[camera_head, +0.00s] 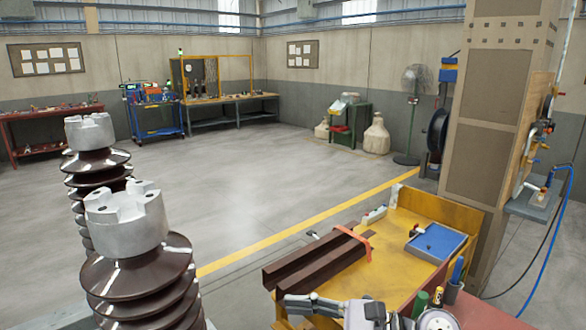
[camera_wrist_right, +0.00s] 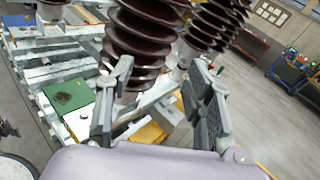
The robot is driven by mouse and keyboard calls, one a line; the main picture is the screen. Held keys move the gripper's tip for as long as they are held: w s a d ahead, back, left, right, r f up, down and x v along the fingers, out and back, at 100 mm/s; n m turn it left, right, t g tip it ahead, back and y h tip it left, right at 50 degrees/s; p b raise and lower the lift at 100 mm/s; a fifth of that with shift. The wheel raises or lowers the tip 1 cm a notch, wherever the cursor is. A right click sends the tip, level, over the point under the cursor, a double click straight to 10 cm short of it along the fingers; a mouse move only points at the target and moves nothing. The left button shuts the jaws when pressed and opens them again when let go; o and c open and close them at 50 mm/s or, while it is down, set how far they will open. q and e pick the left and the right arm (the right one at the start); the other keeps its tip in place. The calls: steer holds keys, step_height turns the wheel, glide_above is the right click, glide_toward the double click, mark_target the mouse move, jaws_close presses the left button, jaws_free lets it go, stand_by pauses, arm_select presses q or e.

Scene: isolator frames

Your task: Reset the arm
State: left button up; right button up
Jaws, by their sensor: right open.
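My right gripper (camera_wrist_right: 160,75) shows in the right wrist view, with its two grey fingers spread wide apart. It is open, and I see nothing held in it. Brown ribbed insulators with metal ends stand beyond the fingers. The nearer insulator (camera_wrist_right: 148,22) shows above and between them; I cannot tell the exact gap. In the head view, a grey part of my right arm (camera_head: 325,305) shows at the bottom, in front of the yellow workbench. My left gripper is in neither view.
Two insulators (camera_head: 140,265) stand at the left in the head view. The yellow workbench (camera_head: 400,225) holds brown metal bars (camera_head: 318,257) and a blue tray (camera_head: 437,242). A cardboard-coloured column (camera_head: 490,120) rises behind it. Open floor lies beyond.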

step_height(320, 180, up, 6)
steer(key=w+d+m+t+y, duration=0.1)
steer(key=m+t+y, duration=0.1)
steer(key=m+t, duration=0.65)
steer(key=w+d+m+t+h, duration=0.3)
steer(key=d+m+t+h, duration=0.4)
steer(key=m, duration=0.9)
steer(key=s+d+f+m+g+h, duration=0.3)
steer(key=d+f+m+h, duration=0.3)
steer(key=f+m, duration=0.35)
steer(key=s+d+f+m+g+h, duration=0.2)
steer(key=d+f+m+h, duration=0.4)
steer(key=f+m, duration=0.35)
steer(key=s+f+m+g, duration=0.45)
steer(key=s+f, duration=0.25)
steer(key=s, duration=0.4)
steer(key=s+f+m+g, duration=0.4)
steer(key=s+f+g, duration=0.2)
steer(key=s, duration=0.5)
step_height(320, 180, down, 25)
steer(key=g, duration=0.1)
steer(key=s+d+f+n+g, duration=0.1)
steer(key=s+d+f, duration=0.1)
steer(key=s+f, duration=1.5)
steer(key=shift+s+d+g, duration=0.3)
steer(key=shift+s+d, duration=0.1)
steer(key=shift+s, duration=0.05)
